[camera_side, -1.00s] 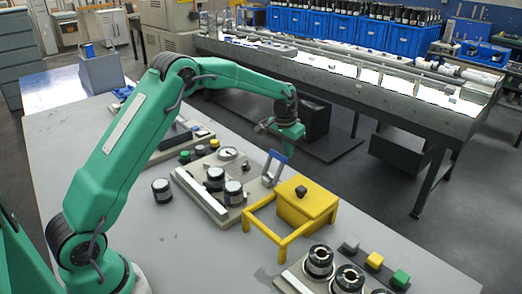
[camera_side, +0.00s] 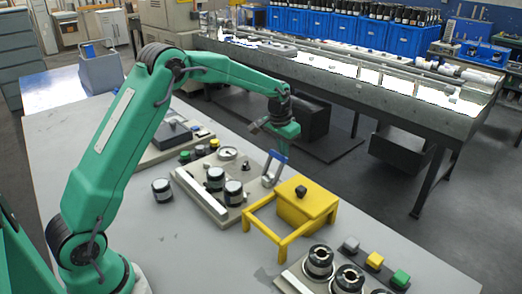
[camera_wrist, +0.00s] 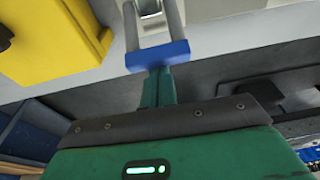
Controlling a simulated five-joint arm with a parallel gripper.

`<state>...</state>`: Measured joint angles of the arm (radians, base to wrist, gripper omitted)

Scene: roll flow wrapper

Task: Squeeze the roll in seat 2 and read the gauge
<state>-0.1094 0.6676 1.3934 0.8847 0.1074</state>
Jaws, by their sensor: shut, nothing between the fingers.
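The middle grey station (camera_side: 205,207) carries the gauge (camera_side: 228,153), a white round dial too small to read. Two dark rolls with pale tops, one behind (camera_side: 216,179) and one in front (camera_side: 234,193), stand upright on it. I cannot tell which seat is number 2. A third roll (camera_side: 162,190) stands on the table to the left. A lever with a blue grip (camera_side: 276,156) rises at the station's right end. My gripper (camera_side: 290,132) is shut and empty, above this lever. In the wrist view its fingers (camera_wrist: 155,88) are just below the blue grip (camera_wrist: 157,55); contact is unclear.
A yellow box with a frame (camera_side: 305,203) stands right of the station. Another station with black rolls (camera_side: 319,262) and coloured buttons is at front right. Another grey unit (camera_side: 172,135) stands behind left. Table is clear at front left.

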